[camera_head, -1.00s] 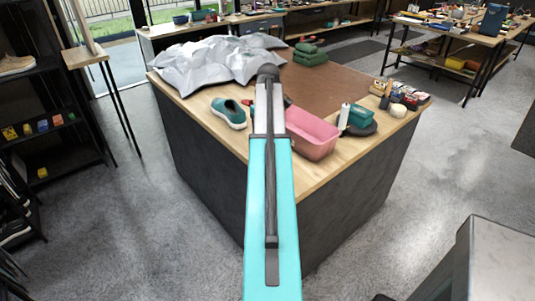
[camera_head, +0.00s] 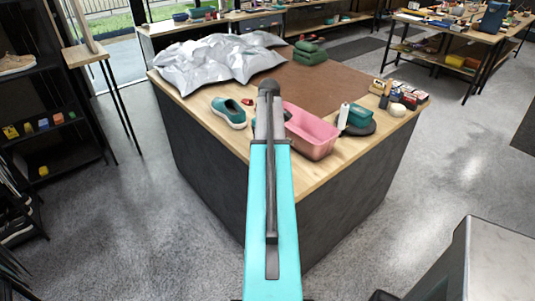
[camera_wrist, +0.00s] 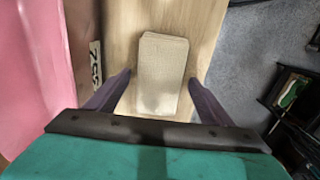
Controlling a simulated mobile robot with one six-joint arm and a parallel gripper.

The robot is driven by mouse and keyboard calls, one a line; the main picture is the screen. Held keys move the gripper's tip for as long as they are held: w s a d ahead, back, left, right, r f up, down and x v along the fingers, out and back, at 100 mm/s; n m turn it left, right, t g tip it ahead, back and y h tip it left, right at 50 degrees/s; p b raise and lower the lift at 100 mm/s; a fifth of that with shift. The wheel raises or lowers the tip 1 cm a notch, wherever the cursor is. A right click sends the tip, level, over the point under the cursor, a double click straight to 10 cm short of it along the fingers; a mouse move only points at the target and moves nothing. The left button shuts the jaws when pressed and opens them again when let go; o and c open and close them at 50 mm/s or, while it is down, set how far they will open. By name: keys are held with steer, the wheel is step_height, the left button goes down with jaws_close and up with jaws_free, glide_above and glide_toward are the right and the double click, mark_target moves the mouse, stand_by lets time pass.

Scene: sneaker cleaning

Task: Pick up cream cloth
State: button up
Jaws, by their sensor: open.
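The cream cloth (camera_wrist: 163,72) lies flat on the wooden table edge in the wrist view, a small rounded rectangle. My gripper (camera_wrist: 162,88) is open, with one dark finger on each side of the cloth's lower part. The fingers look apart from the cloth; their exact height above it is hard to tell. In the head view my arm hides the cloth and the gripper's fingers.
A pink tub (camera_head: 311,131) stands right beside my arm; it also fills the left of the wrist view (camera_wrist: 30,60). A teal sneaker (camera_head: 229,112) sits to the left. Crumpled silver sheeting (camera_head: 215,62) covers the back left. The brown mat (camera_head: 318,82) has clear room.

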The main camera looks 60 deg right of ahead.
steer(key=c, duration=1.1)
steer(key=shift+r, duration=0.2)
steer(key=shift+r+b, duration=0.7)
steer(key=shift+r, duration=0.7)
steer(key=shift+a+r, duration=0.15)
steer(key=s+a+b, duration=0.1)
steer(key=s+a, duration=0.1)
steer(key=a, duration=0.2)
steer(key=s+a+r+b, duration=0.1)
steer(key=s+a, duration=0.1)
steer(key=a, duration=0.3)
steer(key=s+a+b, duration=0.1)
steer(key=s+a, duration=0.1)
steer(key=a, duration=0.3)
steer(key=shift+a+r+b, duration=0.25)
steer(key=shift+b, duration=0.1)
